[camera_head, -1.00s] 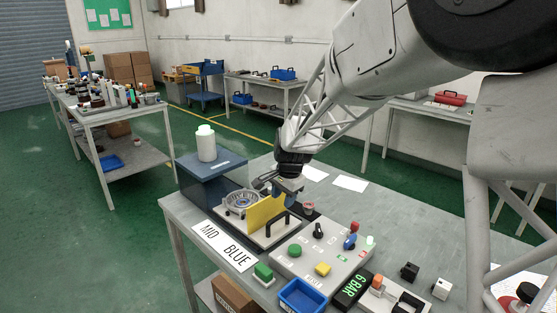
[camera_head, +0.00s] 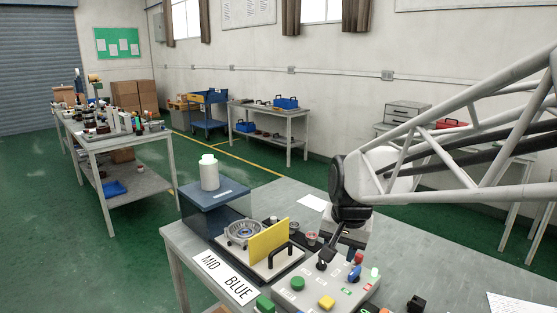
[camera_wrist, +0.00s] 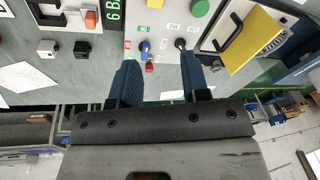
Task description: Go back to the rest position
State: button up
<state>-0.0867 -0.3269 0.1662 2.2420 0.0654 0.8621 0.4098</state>
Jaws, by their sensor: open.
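My gripper (camera_wrist: 158,80) shows in the wrist view with its two blue fingers apart and nothing between them. Past the fingertips lies the grey control panel (camera_wrist: 165,15) with a green button, a black knob and blue and red levers. In the head view my gripper (camera_head: 347,248) hangs above the back edge of the control panel (camera_head: 318,291), to the right of the yellow plate (camera_head: 268,241). The fingertips are partly hidden there, and I cannot tell the exact gap above the panel.
The workbench (camera_head: 420,245) carries a round metal part (camera_head: 243,234) in a fixture and a blue box (camera_head: 215,193) with a white bottle (camera_head: 209,172) on top. A "MID BLUE" sign (camera_head: 226,277) lies at the front left. Bare bench is to the right.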

jog(key=s+d+n, duration=0.2)
jog(key=s, duration=0.7)
jog(key=s+d+f+n+h, duration=0.1)
jog(key=s+d+n, duration=0.1)
jog(key=s, duration=0.8)
jog(key=shift+d, duration=0.75)
